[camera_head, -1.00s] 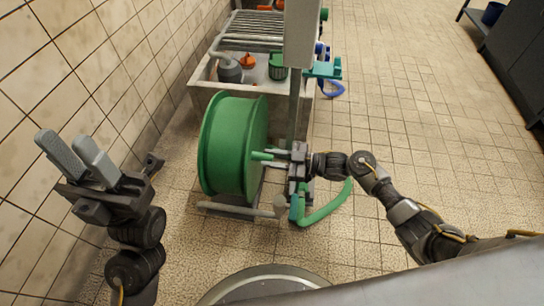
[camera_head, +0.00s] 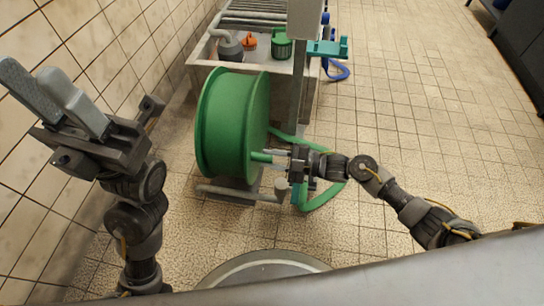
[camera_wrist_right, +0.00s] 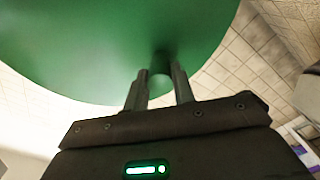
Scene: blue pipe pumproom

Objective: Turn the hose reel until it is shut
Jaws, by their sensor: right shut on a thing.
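The green hose reel (camera_head: 232,125) stands on a low grey frame (camera_head: 240,194) in the head view. A green crank handle (camera_head: 260,157) sticks out from its right face. My right gripper (camera_head: 276,159) is shut on this handle, reaching in from the right. In the right wrist view, the two fingers (camera_wrist_right: 158,85) hold the handle (camera_wrist_right: 160,68) between them, and the reel's broad green face (camera_wrist_right: 100,45) fills the top. My left gripper (camera_head: 30,75) is raised at the left, empty, with its fingers apart. The reel's wall side is hidden.
A green hose (camera_head: 322,199) curls on the floor under my right arm. A grey post (camera_head: 299,95) and a basin (camera_head: 208,75) stand behind the reel. The tiled wall (camera_head: 90,60) is close on the left. The tiled floor (camera_head: 420,110) at right is clear.

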